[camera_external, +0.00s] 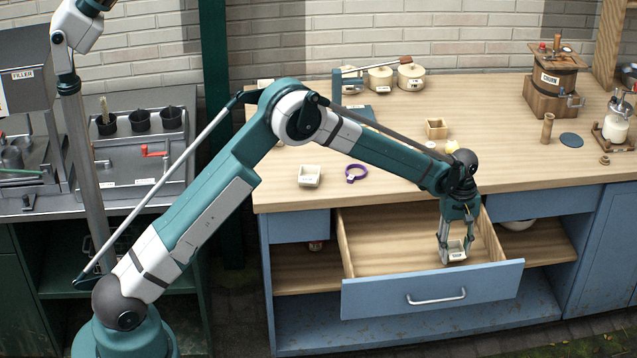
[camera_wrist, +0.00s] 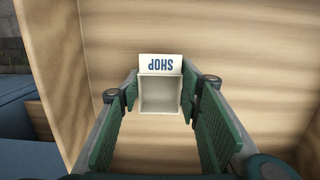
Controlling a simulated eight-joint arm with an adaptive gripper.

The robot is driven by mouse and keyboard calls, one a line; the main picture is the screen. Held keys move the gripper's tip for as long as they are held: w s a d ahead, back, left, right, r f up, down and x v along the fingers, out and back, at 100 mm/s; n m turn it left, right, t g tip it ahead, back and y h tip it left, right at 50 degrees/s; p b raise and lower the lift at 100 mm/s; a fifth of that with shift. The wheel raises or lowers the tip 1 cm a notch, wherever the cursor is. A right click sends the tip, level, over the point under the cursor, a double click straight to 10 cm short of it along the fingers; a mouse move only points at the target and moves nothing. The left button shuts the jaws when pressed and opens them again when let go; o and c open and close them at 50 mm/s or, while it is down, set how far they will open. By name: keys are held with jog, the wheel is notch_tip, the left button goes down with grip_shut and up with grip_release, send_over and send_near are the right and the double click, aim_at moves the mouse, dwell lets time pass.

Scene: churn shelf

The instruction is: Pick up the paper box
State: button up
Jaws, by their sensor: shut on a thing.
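The paper box (camera_wrist: 161,94) is a small, open, pale box with a flap lettered "SHOP", seen upside down in the wrist view. In the external view the paper box (camera_external: 456,253) is inside the open drawer (camera_external: 432,292), near the drawer's front panel. My gripper (camera_external: 452,248) points down into the drawer with its fingers on either side of the box. In the wrist view the green finger pads of my gripper (camera_wrist: 160,118) flank the box, and it is shut on the box. I cannot tell whether the box touches the drawer floor.
The drawer's walls and front surround my gripper. On the wooden counter above stand another small pale box (camera_external: 309,176), a purple ring (camera_external: 356,173), a wooden box (camera_external: 437,128), pots (camera_external: 380,79) and a churn (camera_external: 553,84). The counter's front edge lies close behind my wrist.

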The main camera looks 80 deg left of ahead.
jog(key=shift+r+p, duration=0.9)
jog(key=shift+r, duration=3.5)
jog(key=shift+c, duration=0.2)
